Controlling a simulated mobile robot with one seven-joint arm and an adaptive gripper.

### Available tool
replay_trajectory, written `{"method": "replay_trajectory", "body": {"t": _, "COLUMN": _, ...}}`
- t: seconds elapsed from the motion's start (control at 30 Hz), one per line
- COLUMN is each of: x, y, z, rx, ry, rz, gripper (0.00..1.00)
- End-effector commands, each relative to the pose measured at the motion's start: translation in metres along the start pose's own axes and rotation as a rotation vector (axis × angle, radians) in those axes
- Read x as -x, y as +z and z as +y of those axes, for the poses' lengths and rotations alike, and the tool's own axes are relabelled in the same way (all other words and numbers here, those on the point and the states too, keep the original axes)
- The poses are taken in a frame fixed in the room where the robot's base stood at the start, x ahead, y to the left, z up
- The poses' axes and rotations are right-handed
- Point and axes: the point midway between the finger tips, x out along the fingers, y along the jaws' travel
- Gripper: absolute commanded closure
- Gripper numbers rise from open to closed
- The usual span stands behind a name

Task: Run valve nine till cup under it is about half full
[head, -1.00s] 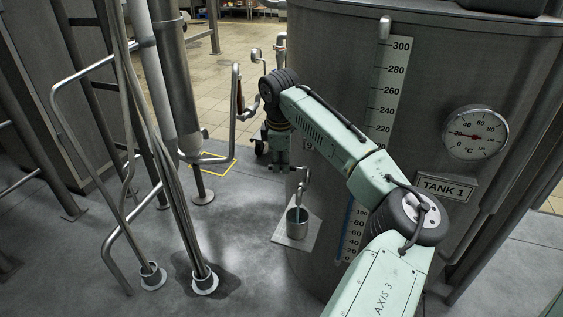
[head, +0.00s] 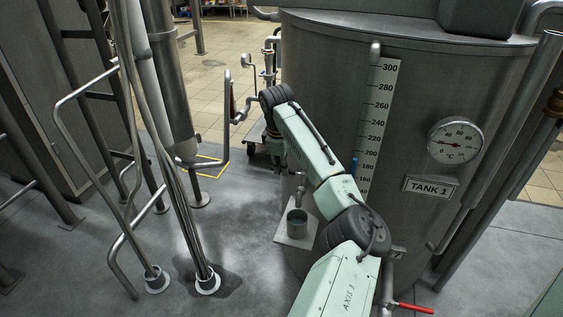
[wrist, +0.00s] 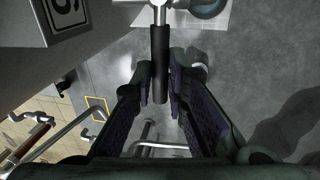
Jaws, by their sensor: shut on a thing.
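My gripper (wrist: 172,85) is shut on the black lever handle (wrist: 160,60) of a valve, with a finger on each side. A box label (wrist: 68,10) beside it shows part of a digit that looks like a 9. A grey metal cup (head: 297,223) stands upright on a small plate (head: 284,238) at the tank's foot, under a spout (head: 300,192). The inside of the cup looks dark bluish; I cannot read its level. The cup's edge also shows in the wrist view (wrist: 208,8).
The large tank (head: 325,60) marked TANK 1 has a level scale (head: 384,100) and a dial (head: 455,141). A red-handled valve (head: 412,307) is at lower right. Pipes and a bent rail (head: 100,215) stand at left. Floor between them and the cup is clear.

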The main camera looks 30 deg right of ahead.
Motion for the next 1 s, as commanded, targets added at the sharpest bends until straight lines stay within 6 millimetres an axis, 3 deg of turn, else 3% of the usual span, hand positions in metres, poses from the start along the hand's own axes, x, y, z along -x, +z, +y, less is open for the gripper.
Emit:
{"method": "replay_trajectory", "body": {"t": 0.23, "x": 0.001, "y": 0.001, "z": 0.002, "rx": -0.007, "ry": 0.009, "rz": 0.0, "gripper": 1.0}}
{"method": "replay_trajectory", "body": {"t": 0.27, "x": 0.001, "y": 0.001, "z": 0.002, "rx": -0.007, "ry": 0.009, "rz": -0.001, "gripper": 0.84}}
{"method": "replay_trajectory", "body": {"t": 0.53, "x": 0.001, "y": 0.001, "z": 0.001, "rx": -0.005, "ry": 0.005, "rz": -0.001, "gripper": 0.66}}
{"method": "replay_trajectory", "body": {"t": 0.83, "x": 0.001, "y": 0.001, "z": 0.001, "rx": -0.003, "ry": 0.003, "rz": -0.001, "gripper": 0.66}}
{"method": "replay_trajectory", "body": {"t": 1.0, "x": 0.018, "y": 0.0, "z": 0.001, "rx": -0.003, "ry": 0.005, "rz": 0.0, "gripper": 0.66}}
